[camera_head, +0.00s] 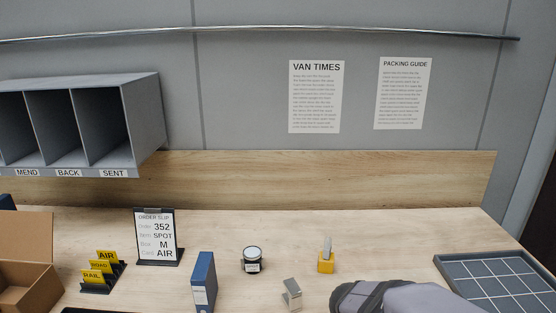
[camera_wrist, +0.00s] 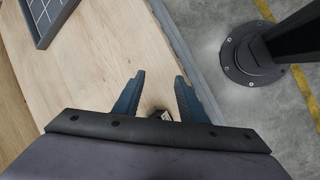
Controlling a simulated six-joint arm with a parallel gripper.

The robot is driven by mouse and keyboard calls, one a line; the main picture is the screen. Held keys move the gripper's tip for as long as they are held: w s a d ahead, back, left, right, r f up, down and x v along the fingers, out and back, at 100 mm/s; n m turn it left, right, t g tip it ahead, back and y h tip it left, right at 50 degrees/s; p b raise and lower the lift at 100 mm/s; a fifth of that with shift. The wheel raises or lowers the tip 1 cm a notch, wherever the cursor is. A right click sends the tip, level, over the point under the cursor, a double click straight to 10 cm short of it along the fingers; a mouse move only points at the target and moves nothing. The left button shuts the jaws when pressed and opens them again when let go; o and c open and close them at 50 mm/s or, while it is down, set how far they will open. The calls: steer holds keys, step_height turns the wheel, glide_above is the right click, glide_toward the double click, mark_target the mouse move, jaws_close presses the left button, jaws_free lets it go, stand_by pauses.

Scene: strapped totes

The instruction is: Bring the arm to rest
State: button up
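My gripper (camera_wrist: 160,76) shows in the wrist view with its two blue fingers spread apart. It is over the wooden table (camera_wrist: 95,70) near the table's grey edge. A small dark and silvery piece (camera_wrist: 161,115) shows low between the fingers; I cannot tell whether it is part of the gripper or a thing beneath it. In the head view a grey link of my arm comes in at the bottom right, and the gripper itself is out of that picture.
A gridded grey tray (camera_head: 500,282) lies on the right. A blue box (camera_head: 203,282), a jar (camera_head: 251,260), a silvery block (camera_head: 291,293) and a yellow holder (camera_head: 326,263) stand mid-table. An order slip stand (camera_head: 157,237), yellow cards (camera_head: 101,270) and a cardboard box (camera_head: 35,285) are left.

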steer(key=s+a+f+m+g+y, duration=0.2)
steer(key=s+a+f+m+y, duration=0.1)
steer(key=s+a+m+y, duration=0.2)
steer(key=shift+s+a+f+m, duration=0.15)
steer(key=shift+s+a+m, duration=1.2)
steer(key=shift+s+m, duration=1.3)
steer(key=shift+s+n, duration=0.25)
